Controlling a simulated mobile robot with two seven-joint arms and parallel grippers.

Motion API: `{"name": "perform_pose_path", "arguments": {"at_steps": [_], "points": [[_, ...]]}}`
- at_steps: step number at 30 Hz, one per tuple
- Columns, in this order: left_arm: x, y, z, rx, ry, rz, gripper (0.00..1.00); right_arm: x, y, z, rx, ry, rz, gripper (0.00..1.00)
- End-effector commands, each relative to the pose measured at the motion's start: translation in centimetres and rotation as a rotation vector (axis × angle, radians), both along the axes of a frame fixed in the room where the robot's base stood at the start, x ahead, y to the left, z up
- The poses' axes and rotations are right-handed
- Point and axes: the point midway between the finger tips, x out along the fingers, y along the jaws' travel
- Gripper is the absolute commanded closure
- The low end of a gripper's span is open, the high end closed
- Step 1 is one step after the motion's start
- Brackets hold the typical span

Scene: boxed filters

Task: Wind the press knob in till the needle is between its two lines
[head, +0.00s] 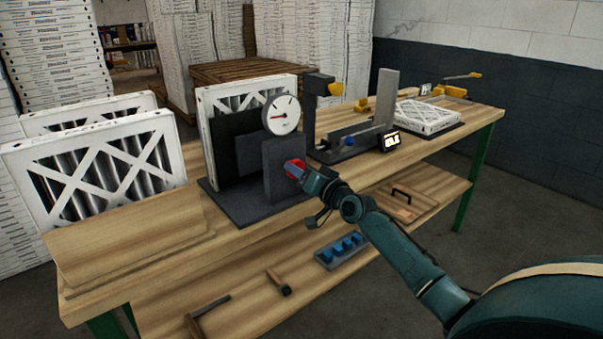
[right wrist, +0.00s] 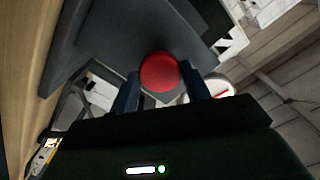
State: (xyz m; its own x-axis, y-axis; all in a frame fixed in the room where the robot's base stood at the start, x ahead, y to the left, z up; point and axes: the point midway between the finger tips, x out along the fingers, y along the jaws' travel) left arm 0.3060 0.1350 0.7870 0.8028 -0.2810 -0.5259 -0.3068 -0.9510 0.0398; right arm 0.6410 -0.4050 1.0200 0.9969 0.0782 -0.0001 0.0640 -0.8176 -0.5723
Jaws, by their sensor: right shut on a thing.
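The press stands on the bench with a dark base plate (head: 245,207) and a grey upright block (head: 283,165). A white round dial (head: 282,114) sits on top of it, with a red needle pointing left; its two lines are too small to make out. The red press knob (head: 292,168) is on the block's near face. My right gripper (head: 298,170) is shut on the knob. In the right wrist view the red knob (right wrist: 159,72) sits between the two fingers, and part of the dial (right wrist: 222,88) shows behind. A white-framed filter (head: 240,92) stands in the press. My left gripper is not in view.
White-framed filters (head: 95,170) stand at the bench's left. To the right are a second fixture (head: 345,140), a small display (head: 390,141) and a flat filter (head: 428,117). The lower shelf holds a blue-pegged tray (head: 341,250) and hand tools. Stacked cartons stand behind.

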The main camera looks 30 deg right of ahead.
Motion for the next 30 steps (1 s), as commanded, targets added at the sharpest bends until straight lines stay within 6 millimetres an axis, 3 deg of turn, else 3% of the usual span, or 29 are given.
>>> {"name": "perform_pose_path", "arguments": {"at_steps": [2, 3, 10, 22, 30], "points": [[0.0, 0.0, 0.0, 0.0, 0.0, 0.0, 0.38, 0.0, 0.0, 0.0, 0.0, 0.0, 0.0, 0.76], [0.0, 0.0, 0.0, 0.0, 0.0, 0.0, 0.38, 0.0, 0.0, 0.0, -0.001, 0.0, 0.0, 0.51], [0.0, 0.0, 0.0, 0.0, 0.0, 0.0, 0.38, 0.0, 0.0, 0.0, -0.001, 0.0, 0.0, 0.33], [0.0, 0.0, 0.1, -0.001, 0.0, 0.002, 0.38, -0.9, -0.1, 0.0, -0.002, 0.001, 0.001, 0.31], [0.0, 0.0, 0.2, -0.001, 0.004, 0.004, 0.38, -5.6, -0.4, -0.2, -0.003, 0.004, 0.001, 0.31]]}}
